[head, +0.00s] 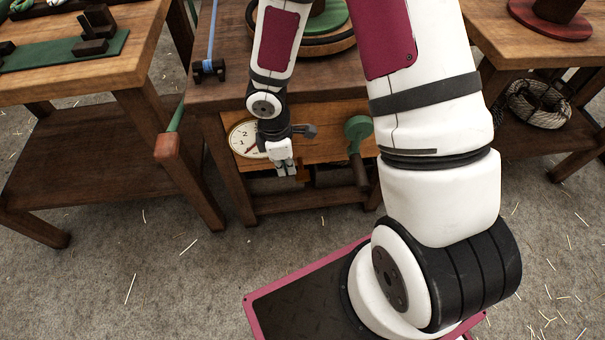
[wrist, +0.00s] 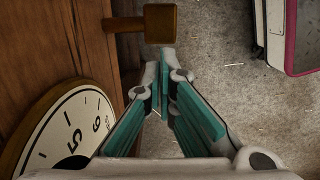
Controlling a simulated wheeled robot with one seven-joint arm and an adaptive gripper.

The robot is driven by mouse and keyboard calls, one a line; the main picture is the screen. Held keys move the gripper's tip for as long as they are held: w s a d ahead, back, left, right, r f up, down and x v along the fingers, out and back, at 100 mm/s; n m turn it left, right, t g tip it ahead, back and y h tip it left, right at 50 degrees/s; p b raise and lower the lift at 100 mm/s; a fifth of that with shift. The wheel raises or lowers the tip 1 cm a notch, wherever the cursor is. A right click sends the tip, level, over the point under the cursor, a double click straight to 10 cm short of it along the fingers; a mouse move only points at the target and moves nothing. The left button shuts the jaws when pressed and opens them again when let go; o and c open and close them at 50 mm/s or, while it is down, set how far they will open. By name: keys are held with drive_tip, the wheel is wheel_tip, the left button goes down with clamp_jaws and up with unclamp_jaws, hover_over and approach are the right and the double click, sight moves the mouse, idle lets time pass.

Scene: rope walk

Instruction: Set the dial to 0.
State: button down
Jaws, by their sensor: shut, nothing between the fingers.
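The dial (head: 240,135) is a round white face with black numerals and a wooden rim, on the front of the middle wooden bench. In the head view a 2 and a thin red line show on it; my gripper and wrist hide its right part. In the wrist view the dial (wrist: 88,108) fills the lower left, with 5 and 6 readable and a dark part at its middle. Which value is set, I cannot tell. My gripper (head: 287,171) is shut and empty in front of the bench, beside the dial. Its fingertips (wrist: 168,72) meet in the wrist view.
A brown block-ended handle (wrist: 160,24) juts from the bench front just beyond my fingertips in the wrist view. A green wheel (head: 357,127) with a dark handle is right of the dial. Floor in front is open.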

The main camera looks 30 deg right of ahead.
wheel_tip(320, 180, up, 9)
drive_tip(key=shift+a+f, duration=0.15)
drive_tip(key=shift+a, duration=0.25)
drive_tip(key=shift+w, duration=0.1)
drive_tip(key=s+d+r+m+h, duration=0.1)
drive_tip(key=s+d+r+m, duration=0.3)
drive_tip(key=r, duration=0.5)
drive_tip(key=s+d+r+m+h, duration=0.1)
drive_tip(key=s+d+r+m, duration=0.25)
drive_tip(key=s+r, duration=0.4)
drive_tip(key=s+a+r+m+y, duration=0.2)
drive_tip(key=s+r+m, duration=0.15)
drive_tip(key=s, duration=0.35)
drive_tip(key=s+a+r+m+y, duration=0.1)
drive_tip(key=s+a+r+m, duration=0.2)
drive_tip(key=s, duration=0.5)
wheel_tip(320, 180, up, 32)
drive_tip(key=d+t+p, duration=0.1)
drive_tip(key=t+p, duration=0.3)
drive_tip(key=p, duration=2.5)
drive_tip(key=shift+t, duration=0.3)
